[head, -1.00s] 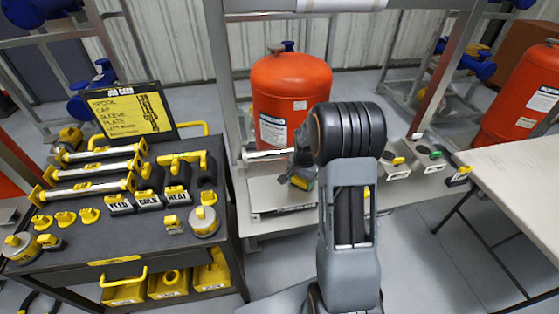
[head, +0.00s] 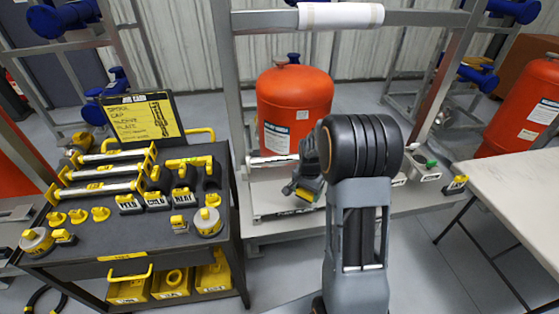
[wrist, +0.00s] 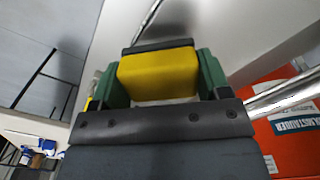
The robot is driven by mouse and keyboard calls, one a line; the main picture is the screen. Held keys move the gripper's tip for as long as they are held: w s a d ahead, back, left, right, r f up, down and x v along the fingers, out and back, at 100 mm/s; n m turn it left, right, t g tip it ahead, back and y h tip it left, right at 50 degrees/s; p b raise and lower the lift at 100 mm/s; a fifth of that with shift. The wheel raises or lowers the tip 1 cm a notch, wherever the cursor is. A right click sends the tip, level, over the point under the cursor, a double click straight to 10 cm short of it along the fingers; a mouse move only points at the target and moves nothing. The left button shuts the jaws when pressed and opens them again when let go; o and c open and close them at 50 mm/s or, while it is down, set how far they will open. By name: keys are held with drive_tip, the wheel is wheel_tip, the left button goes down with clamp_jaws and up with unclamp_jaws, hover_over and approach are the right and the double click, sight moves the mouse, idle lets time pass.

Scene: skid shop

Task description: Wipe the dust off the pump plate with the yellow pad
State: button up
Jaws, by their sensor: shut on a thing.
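My gripper (head: 308,190) hangs low over the right part of the pump plate, beside my arm. In the wrist view its green fingers (wrist: 158,80) are shut on the yellow pad (wrist: 158,74), one on each side. The pump plate (head: 268,200) is a pale flat panel on the skid, in front of the red tank. My gripper and arm hide part of it. A dark grey patch shows on the pale surface beyond the pad in the wrist view; I cannot tell dust from shadow. I cannot tell whether the pad touches the plate.
The red tank (head: 294,105) stands close behind the plate. A skid post (head: 229,90) rises at its left. A black tool cart (head: 130,230) stands at the left, with yellow parts and a sign. A pale table (head: 520,185) stands farther right.

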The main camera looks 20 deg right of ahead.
drive_tip(key=shift+r+p, duration=1.4)
drive_tip(key=shift+r, duration=0.9)
